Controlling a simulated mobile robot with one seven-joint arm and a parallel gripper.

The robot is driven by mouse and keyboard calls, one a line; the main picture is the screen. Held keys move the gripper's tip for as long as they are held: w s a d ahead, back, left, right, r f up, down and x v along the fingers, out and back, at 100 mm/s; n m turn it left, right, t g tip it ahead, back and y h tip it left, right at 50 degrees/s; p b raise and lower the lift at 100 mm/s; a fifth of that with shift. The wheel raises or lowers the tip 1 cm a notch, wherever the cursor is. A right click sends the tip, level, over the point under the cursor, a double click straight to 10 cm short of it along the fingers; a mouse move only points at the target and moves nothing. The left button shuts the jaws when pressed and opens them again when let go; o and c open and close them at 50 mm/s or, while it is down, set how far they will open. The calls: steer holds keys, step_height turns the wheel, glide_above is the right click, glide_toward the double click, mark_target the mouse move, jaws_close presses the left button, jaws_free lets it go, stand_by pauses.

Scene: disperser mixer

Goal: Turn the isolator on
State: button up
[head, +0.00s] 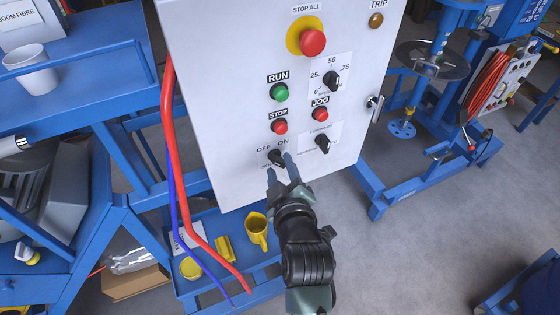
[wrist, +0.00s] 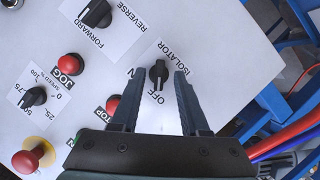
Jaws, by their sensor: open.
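The isolator knob (head: 275,156) is a small black rotary switch at the lower left of the white control panel, with OFF and ON labels above it. In the wrist view the knob (wrist: 158,74) lies between my fingertips, with its long axis pointing toward the OFF label; the ON label is mostly hidden by a finger. My gripper (head: 279,166) is open in front of the knob. In the wrist view its two fingers (wrist: 158,80) stand on either side of the knob, with a gap visible on each side. Whether the fingertips touch the panel I cannot tell.
The panel (head: 220,100) also carries a red emergency stop (head: 313,42), a green RUN button (head: 279,92), red STOP (head: 279,126) and JOG (head: 320,114) buttons, a speed knob (head: 331,80) and a direction knob (head: 323,144). Red and blue cables hang at its left.

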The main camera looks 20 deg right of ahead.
steer(key=shift+w+d+f, duration=0.15)
steer(key=shift+w+f, duration=0.05)
steer(key=shift+w, duration=0.35)
steer(key=shift+c, duration=0.3)
jaws_close()
